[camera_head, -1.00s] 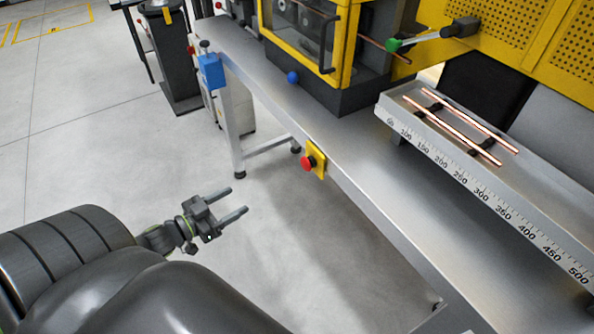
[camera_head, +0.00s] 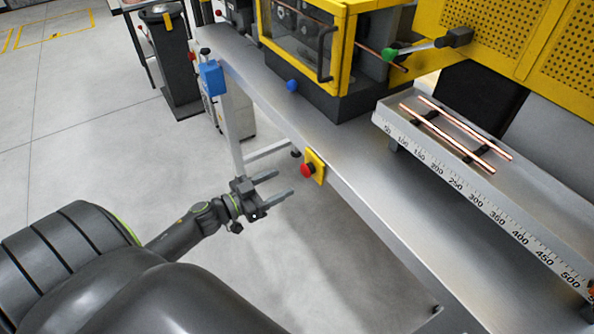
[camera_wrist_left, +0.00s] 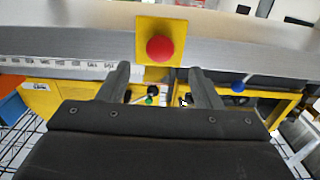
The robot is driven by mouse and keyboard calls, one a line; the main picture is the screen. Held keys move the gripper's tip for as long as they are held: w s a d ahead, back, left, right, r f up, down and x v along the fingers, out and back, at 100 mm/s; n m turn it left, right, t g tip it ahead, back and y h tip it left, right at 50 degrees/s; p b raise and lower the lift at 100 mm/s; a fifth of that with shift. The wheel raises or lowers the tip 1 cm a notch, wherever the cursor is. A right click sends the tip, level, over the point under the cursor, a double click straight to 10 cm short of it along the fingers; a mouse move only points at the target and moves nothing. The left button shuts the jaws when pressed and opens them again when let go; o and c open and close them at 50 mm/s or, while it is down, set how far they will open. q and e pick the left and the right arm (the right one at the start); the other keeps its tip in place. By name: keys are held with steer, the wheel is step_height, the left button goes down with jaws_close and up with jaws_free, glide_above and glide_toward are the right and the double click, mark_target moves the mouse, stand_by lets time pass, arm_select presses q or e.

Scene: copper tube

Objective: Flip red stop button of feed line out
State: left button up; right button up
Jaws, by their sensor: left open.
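The red stop button (camera_head: 307,170) sits on a yellow plate (camera_head: 317,166) on the front edge of the metal bench. In the left wrist view the button (camera_wrist_left: 160,48) shows above the fingertips, centred between them, with its yellow plate (camera_wrist_left: 176,25) around it. My left gripper (camera_head: 283,184) is open and empty, to the left of and slightly below the button in the head view, with a small gap between. Its two fingers also show in the left wrist view (camera_wrist_left: 161,76), apart. My right gripper is not in view.
The metal bench (camera_head: 370,200) runs diagonally across. A blue box (camera_head: 211,77) is on its far left end, and a blue knob (camera_head: 292,86) is by the yellow machine. A ruled tray (camera_head: 400,128) carries copper tubes (camera_head: 450,135).

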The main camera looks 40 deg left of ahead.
mark_target(302, 172)
arm_select(q)
steer(key=p+x, duration=0.1)
steer(key=x, duration=0.4)
steer(key=shift+w+d, duration=0.1)
steer(key=shift+w, duration=0.2)
steer(key=shift+w+d, duration=0.2)
steer(key=shift+w, duration=0.2)
